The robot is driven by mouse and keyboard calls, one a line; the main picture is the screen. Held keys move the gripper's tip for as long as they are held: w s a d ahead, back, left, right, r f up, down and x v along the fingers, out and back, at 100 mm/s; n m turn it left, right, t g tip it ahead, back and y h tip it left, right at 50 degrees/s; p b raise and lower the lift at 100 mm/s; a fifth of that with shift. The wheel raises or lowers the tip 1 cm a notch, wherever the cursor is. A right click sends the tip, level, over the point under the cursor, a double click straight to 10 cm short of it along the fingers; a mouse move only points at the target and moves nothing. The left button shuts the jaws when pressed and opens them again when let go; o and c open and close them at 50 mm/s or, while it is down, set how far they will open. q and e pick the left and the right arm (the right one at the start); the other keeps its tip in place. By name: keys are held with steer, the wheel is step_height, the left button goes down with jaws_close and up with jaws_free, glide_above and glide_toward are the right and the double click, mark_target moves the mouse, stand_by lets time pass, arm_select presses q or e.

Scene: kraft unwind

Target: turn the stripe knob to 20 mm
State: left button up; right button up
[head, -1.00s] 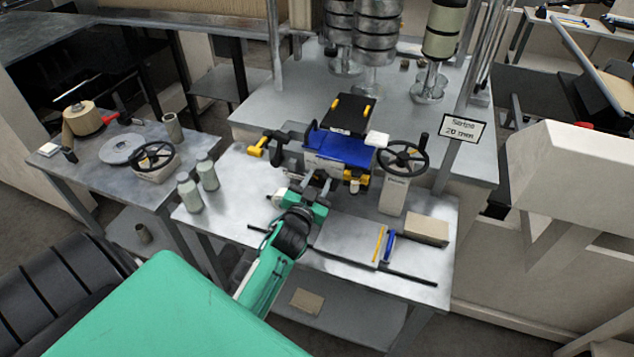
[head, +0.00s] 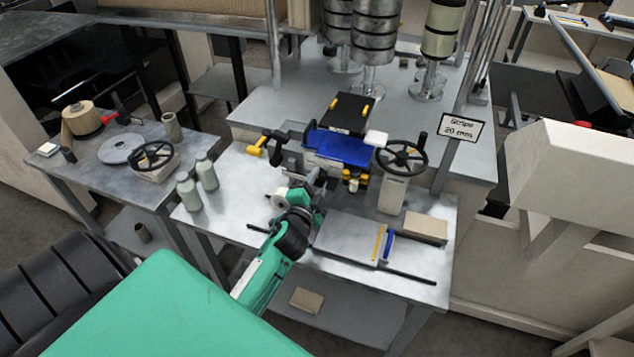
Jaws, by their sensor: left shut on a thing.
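The blue and black coating unit (head: 340,148) stands at the back of the near steel table. My left gripper (head: 318,178) reaches up to the unit's front face and is shut on a small part there, which I take to be the stripe knob. The gripper hides nearly all of that knob, and its scale cannot be read. A sign (head: 461,128) at the right reads "Stripe 20 mm". My right gripper is not in view.
A black handwheel (head: 402,157) stands right of the unit, and a yellow handle (head: 256,147) sticks out at its left. Two pale bottles (head: 206,171) stand left of my arm. A grey plate (head: 347,238) and a cardboard box (head: 425,229) lie at front right.

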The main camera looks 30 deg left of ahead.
arm_select(q)
steer(key=shift+m, duration=1.1)
steer(key=o, duration=1)
steer(key=shift+s+d+f, duration=0.1)
steer(key=shift+s, duration=0.05)
